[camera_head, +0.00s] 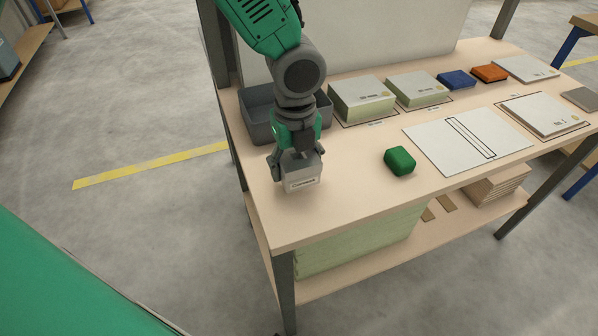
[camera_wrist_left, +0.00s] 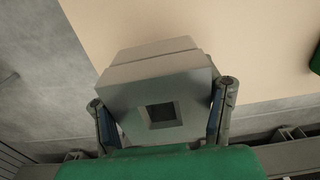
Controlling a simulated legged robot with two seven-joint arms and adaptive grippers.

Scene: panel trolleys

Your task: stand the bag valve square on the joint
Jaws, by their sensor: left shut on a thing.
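My left gripper (camera_head: 296,160) is shut on a grey block with a small dark-lettered label (camera_head: 302,178), near the table's left front. I take this block for the bag valve; its lettering is too small to read. In the left wrist view the block (camera_wrist_left: 160,92) sits between the two fingers (camera_wrist_left: 165,110) and shows a square dark recess. Its underside is hidden, so I cannot tell whether it touches the table. A white sheet (camera_head: 440,140) with a narrow black-outlined strip (camera_head: 470,138), apparently the joint, lies right of the gripper. My right gripper is out of view.
A green block (camera_head: 399,161) lies between gripper and sheet. A grey bin (camera_head: 258,116) stands behind the gripper. Two pale boxes (camera_head: 361,98) (camera_head: 418,88), a blue block (camera_head: 456,80) and an orange block (camera_head: 489,73) line the back. A stacked panel (camera_head: 543,114) lies right.

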